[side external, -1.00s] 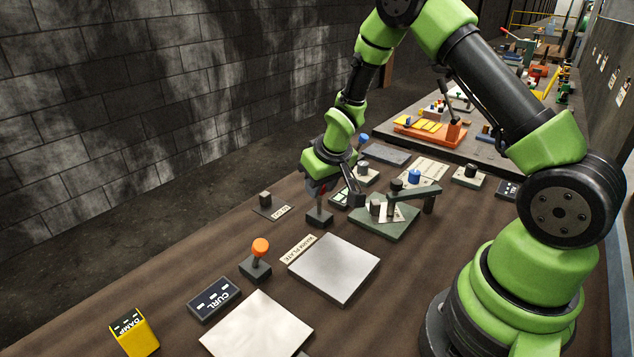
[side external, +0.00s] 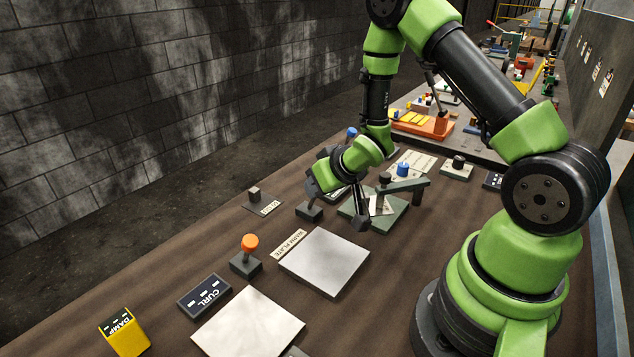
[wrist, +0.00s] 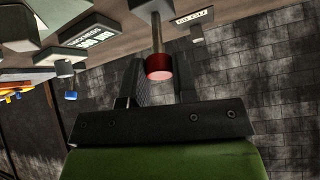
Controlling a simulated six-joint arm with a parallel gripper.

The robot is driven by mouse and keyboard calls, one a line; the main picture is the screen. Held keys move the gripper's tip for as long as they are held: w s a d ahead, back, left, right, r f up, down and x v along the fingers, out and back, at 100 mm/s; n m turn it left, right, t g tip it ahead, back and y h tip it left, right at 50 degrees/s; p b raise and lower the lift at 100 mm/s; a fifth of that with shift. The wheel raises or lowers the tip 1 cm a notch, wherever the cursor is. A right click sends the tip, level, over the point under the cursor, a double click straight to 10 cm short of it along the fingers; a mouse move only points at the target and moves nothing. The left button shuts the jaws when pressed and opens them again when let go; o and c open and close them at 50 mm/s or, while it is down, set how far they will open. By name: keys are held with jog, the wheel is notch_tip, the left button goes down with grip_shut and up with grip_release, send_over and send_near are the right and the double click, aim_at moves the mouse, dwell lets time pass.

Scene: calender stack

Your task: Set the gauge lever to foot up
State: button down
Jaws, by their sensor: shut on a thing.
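The gauge lever (wrist: 158,68) has a red knob on a metal stem in the wrist view, and the stem runs up to a block base at the top edge. My gripper (wrist: 157,80) is shut on this lever, with one dark jaw on each side of the knob. In the side view my gripper (side external: 322,182) is tilted over the lever's dark base (side external: 309,210). It hides the knob and most of the stem there, so I cannot tell how far the lever leans.
A green plate with a gauge arm (side external: 404,186) stands just right of my gripper. A grey warm plate (side external: 325,262), an orange-knobbed lever (side external: 250,246) and a small block (side external: 254,196) are nearby. A lettered display (wrist: 92,30) shows in the wrist view.

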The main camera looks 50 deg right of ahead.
jog(key=shift+s+f, duration=0.15)
dwell(0.4)
jog(key=c, duration=0.9)
grip_release()
jog(key=s+r, duration=0.3)
jog(key=r, duration=0.7)
jog(key=shift+s+a+r, duration=0.2)
jog(key=shift+r, duration=0.15)
jog(key=shift+r, duration=0.1)
